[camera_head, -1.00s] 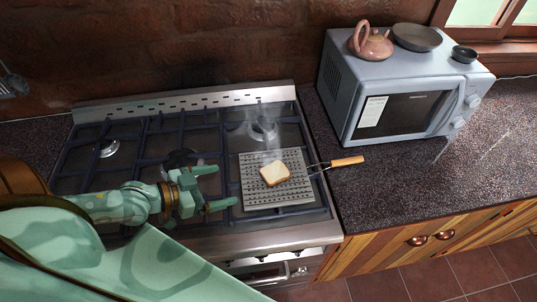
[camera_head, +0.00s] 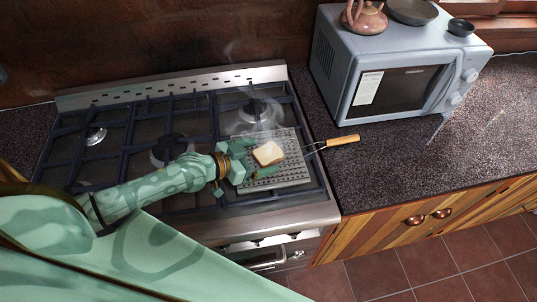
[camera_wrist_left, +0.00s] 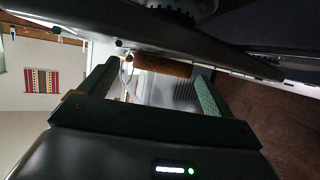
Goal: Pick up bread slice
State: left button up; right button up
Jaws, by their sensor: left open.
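The bread slice (camera_head: 268,154), white with a brown crust, lies flat on the perforated metal toaster plate (camera_head: 294,172) over the front right burner. My left gripper (camera_head: 260,157) is open at the left side of the slice, one finger towards its far side and one towards its near side. In the left wrist view the brown crust edge of the bread (camera_wrist_left: 165,66) shows between the two spread fingers. Whether a finger touches it I cannot tell. My right gripper is not in view.
The plate's wire handle with a wooden grip (camera_head: 343,140) sticks out right over the counter. Dark burner grates cover the stove (camera_head: 145,150). Faint smoke rises near the bread.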

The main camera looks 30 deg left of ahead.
pick_arm(q)
jog(key=shift+x, duration=0.8)
jog(key=shift+a, duration=0.1)
jog(key=c, duration=1.1)
jog(key=shift+s+r, duration=0.1)
jog(key=shift+c, duration=0.2)
